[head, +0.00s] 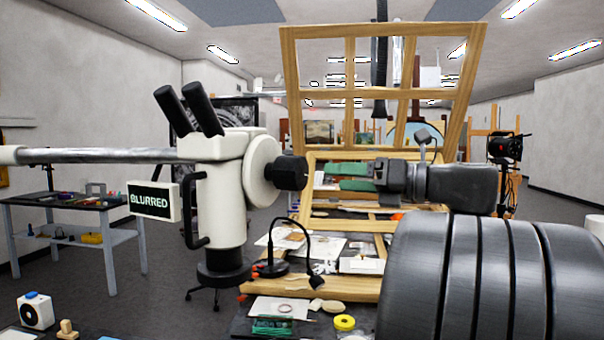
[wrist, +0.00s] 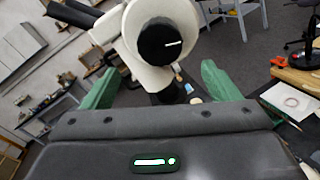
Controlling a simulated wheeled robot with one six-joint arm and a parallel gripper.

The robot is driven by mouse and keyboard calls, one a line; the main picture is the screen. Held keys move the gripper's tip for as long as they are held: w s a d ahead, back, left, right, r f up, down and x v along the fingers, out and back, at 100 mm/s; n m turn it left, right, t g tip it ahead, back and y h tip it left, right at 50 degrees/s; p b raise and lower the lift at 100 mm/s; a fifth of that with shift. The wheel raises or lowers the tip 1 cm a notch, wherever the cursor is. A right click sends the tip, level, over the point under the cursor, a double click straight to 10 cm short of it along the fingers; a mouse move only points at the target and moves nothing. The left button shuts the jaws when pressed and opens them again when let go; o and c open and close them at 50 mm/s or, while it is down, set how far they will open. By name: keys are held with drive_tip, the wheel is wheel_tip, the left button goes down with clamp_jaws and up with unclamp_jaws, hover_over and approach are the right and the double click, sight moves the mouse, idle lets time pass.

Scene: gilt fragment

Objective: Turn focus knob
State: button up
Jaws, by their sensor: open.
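The white microscope (head: 225,195) stands left of centre in the head view, with black eyepieces and a sign (head: 150,201) that reads "BLURRED". Its black focus knob (head: 291,173) sticks out from the round white housing on the right side. The wrist view shows the knob (wrist: 168,41) face-on, with a short white mark lying nearly level. My gripper (head: 350,177) is right of the knob, apart from it, pointing at it. Its green fingers are spread wide and empty in the wrist view (wrist: 160,88); the knob appears above the gap between them.
A wooden frame easel (head: 288,70) stands behind my arm. A black desk lamp (head: 275,268) and papers lie on the bench below. A yellow tape roll (head: 344,322) is at the front. A side table (head: 75,205) stands at left. The space between gripper and knob looks clear.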

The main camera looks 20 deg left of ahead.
sight(302, 176)
drive_tip(key=a+p, duration=0.1)
drive_tip(key=a, duration=0.8)
drive_tip(key=shift+w+a, duration=0.1)
drive_tip(key=shift+a, duration=0.3)
drive_tip(key=c, duration=1)
